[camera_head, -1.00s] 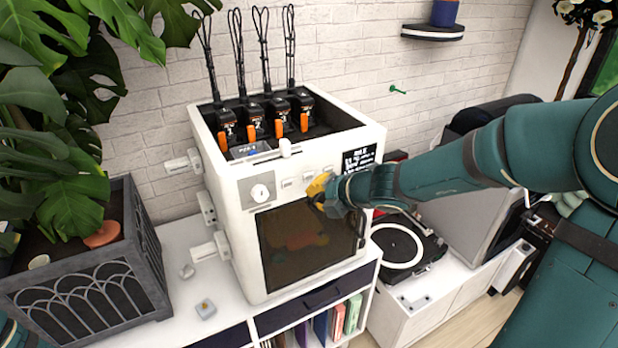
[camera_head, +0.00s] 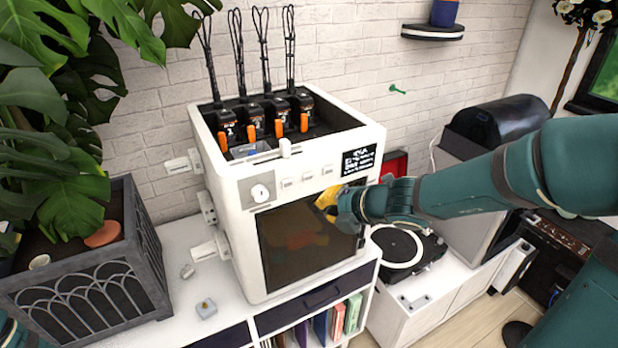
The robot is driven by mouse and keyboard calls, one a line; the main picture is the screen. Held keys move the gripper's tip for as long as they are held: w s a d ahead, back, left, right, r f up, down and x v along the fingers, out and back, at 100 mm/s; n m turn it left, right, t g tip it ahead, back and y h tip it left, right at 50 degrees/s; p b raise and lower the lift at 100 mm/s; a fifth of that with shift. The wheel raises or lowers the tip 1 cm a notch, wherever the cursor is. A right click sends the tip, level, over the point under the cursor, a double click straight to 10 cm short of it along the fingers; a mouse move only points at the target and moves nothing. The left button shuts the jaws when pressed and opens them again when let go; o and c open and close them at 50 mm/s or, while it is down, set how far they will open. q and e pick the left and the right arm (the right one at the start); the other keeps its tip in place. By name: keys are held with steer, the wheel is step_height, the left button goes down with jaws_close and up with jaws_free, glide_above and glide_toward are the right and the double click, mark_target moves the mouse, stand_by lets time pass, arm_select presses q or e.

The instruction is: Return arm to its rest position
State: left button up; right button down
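My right arm comes in from the right edge, and its gripper (camera_head: 328,203) is in front of the white machine (camera_head: 240,175), near the upper right of its dark glass door (camera_head: 295,245). The gripper's yellow finger part shows, but the fingertips are too small and partly hidden by the wrist to tell open from shut. I cannot tell whether it touches the machine. My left gripper is out of view; only a bit of teal shows at the lower left edge.
The machine stands on a white cabinet (camera_head: 178,322). A planter (camera_head: 95,275) with a large plant is at the left. A turntable (camera_head: 405,250) sits to the right, below my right forearm. A small wall shelf (camera_head: 432,32) is above.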

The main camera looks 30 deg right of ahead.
stand_by(0.3)
steer(key=s+a+f+m+g+b, duration=0.2)
steer(key=a+f+m, duration=0.4)
steer(key=f+m, duration=0.3)
steer(key=s+a+f+m+g+b, duration=0.1)
steer(key=s+a+f+m+g, duration=0.2)
steer(key=f+m, duration=0.6)
steer(key=s+a+f+m+g+b, duration=0.2)
steer(key=s+a+f+m, duration=0.4)
steer(key=f, duration=1.3)
steer(key=a+m+g, duration=0.1)
steer(key=a+m, duration=0.1)
steer(key=shift+s+a+f+m+g+b, duration=0.3)
steer(key=shift+s+a+f+m+b, duration=0.05)
steer(key=shift+s+f+m, duration=0.05)
